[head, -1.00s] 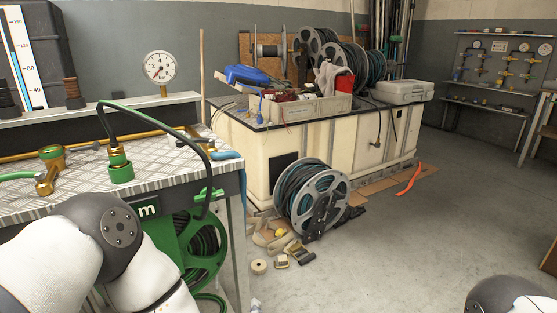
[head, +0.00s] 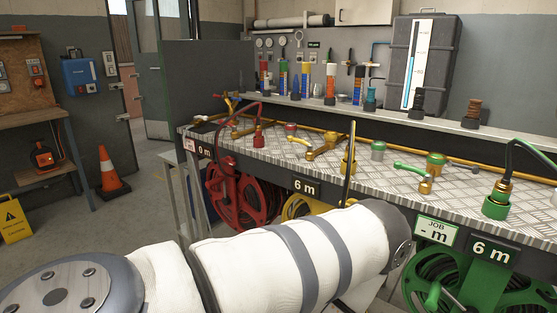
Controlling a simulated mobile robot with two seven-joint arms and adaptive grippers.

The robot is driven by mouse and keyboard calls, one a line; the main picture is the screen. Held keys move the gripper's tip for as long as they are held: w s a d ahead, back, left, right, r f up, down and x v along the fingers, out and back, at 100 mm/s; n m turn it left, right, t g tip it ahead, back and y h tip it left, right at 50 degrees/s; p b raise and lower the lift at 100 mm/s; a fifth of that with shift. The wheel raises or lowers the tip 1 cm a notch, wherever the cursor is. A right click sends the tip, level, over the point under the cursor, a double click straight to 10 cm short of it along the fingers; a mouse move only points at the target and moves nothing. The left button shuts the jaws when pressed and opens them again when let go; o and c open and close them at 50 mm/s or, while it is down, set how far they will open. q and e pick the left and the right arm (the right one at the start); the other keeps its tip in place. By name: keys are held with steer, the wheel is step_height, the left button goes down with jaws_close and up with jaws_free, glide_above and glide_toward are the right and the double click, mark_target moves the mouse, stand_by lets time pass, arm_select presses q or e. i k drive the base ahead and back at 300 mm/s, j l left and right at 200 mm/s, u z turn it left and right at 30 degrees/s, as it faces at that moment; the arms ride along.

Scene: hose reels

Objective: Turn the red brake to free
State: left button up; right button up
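The red hose reel (head: 240,196) hangs under the bench front, left of a yellow reel (head: 303,206). Red parts stand at its upper front, but the brake is too small to make out and its setting cannot be told. A dark red hose (head: 238,107) loops over the bench edge to a red fitting (head: 258,136) on top. My white arm crosses the foreground and hides part of the yellow reel. Neither of my grippers is in view.
The bench (head: 285,152) carries brass pipes and valves. A green reel (head: 470,280) hangs at the right, near a green JOB sign (head: 437,230). A traffic cone (head: 111,175) and yellow floor sign (head: 14,221) stand left. Floor between them and the bench is open.

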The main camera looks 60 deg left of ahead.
mark_target(230, 161)
steer(key=k+j+u, duration=0.15)
steer(key=u, duration=2)
